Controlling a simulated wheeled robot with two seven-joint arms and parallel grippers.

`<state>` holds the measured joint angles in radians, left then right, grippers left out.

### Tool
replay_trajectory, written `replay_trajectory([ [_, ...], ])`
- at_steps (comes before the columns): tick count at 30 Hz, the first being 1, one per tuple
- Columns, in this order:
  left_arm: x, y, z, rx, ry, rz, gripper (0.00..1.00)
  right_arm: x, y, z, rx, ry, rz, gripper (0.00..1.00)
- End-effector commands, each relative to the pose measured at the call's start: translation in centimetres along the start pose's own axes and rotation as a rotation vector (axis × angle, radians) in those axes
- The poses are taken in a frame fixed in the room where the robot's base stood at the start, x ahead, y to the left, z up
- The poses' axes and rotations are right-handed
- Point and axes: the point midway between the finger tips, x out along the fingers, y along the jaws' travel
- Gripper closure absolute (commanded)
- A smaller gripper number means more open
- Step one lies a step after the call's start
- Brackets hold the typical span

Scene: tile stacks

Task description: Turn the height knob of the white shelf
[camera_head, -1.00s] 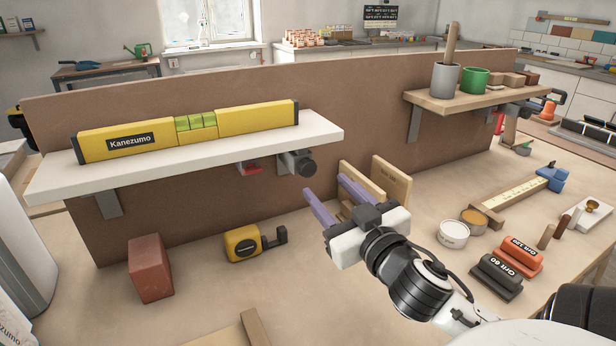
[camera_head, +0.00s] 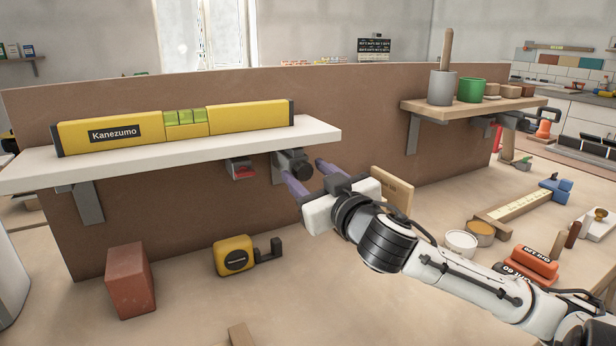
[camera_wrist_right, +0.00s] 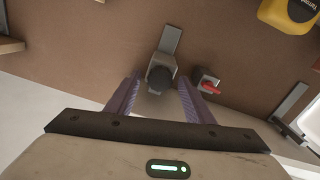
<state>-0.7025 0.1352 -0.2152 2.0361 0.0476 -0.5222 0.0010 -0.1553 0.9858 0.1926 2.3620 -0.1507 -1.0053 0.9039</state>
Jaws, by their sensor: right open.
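The white shelf (camera_head: 30,172) is mounted on the brown board and carries a yellow level (camera_head: 238,116). Its black round height knob (camera_head: 295,163) sits on a grey bracket under the shelf's right end. The knob also shows in the right wrist view (camera_wrist_right: 160,78), between and beyond the two purple fingers. My right gripper (camera_head: 308,175) is open beside the knob, with its fingers pointing at the board. In the right wrist view my right gripper (camera_wrist_right: 160,105) has nothing clamped between its fingers. My left gripper is not in view.
A red lever (camera_head: 243,172) on a small grey block hangs left of the knob. A tape measure (camera_head: 234,256) and a reddish brick (camera_head: 130,281) stand on the bench below. A wooden block (camera_head: 392,190) stands behind my right wrist. A second shelf (camera_head: 475,107) is at the right.

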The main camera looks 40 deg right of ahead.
Motion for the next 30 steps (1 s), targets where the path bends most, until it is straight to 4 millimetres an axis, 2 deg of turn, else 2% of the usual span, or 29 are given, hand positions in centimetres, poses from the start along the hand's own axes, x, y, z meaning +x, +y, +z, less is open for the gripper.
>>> replay_trajectory([
  [4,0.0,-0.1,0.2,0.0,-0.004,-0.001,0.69,0.0,0.0,0.0,0.0,0.0,0.0,0.52],
  [5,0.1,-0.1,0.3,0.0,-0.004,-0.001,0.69,0.0,0.0,0.0,0.0,0.0,0.0,0.55],
  [9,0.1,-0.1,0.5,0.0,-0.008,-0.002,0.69,0.0,0.0,0.0,0.0,0.0,-0.001,0.79],
  [12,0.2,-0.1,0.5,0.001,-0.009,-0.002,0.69,0.0,0.0,0.0,0.0,0.0,-0.001,0.93],
  [22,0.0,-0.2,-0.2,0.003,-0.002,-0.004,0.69,0.0,0.0,-0.1,-0.049,0.002,0.0,0.93],
  [30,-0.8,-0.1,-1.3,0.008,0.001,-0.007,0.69,-0.1,-0.1,-0.1,-0.224,0.007,0.001,0.93],
])
